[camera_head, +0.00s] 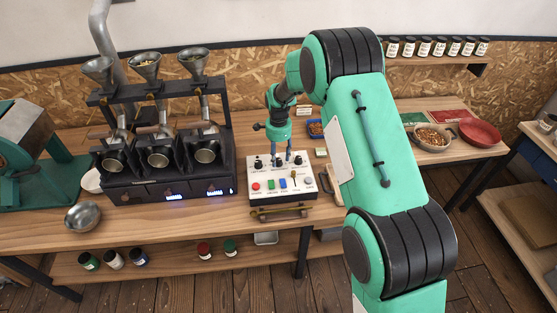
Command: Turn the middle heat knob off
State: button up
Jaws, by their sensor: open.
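The control box (315,199) stands at the front of the wooden bench, with a white sloping panel. Its left heat knob (258,165) and right heat knob (298,160) are dark and show on the panel's upper row. The middle heat knob lies between them, where my fingers are, and is mostly hidden; its setting cannot be read. My gripper (282,160) points down at that spot with its fingers apart, one to each side. Whether the fingers touch the knob cannot be told.
Below the knobs sit a red button (256,186), colored switches and a grey button (308,181). A brass-colored bar (280,210) runs along the box's front. The three-funnel roaster (165,165) stands left. A metal bowl (82,216) sits at the bench's left front.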

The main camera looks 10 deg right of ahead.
jog(key=shift+f, duration=0.8)
jog(key=c, duration=1.2)
jog(key=shift+o, duration=0.2)
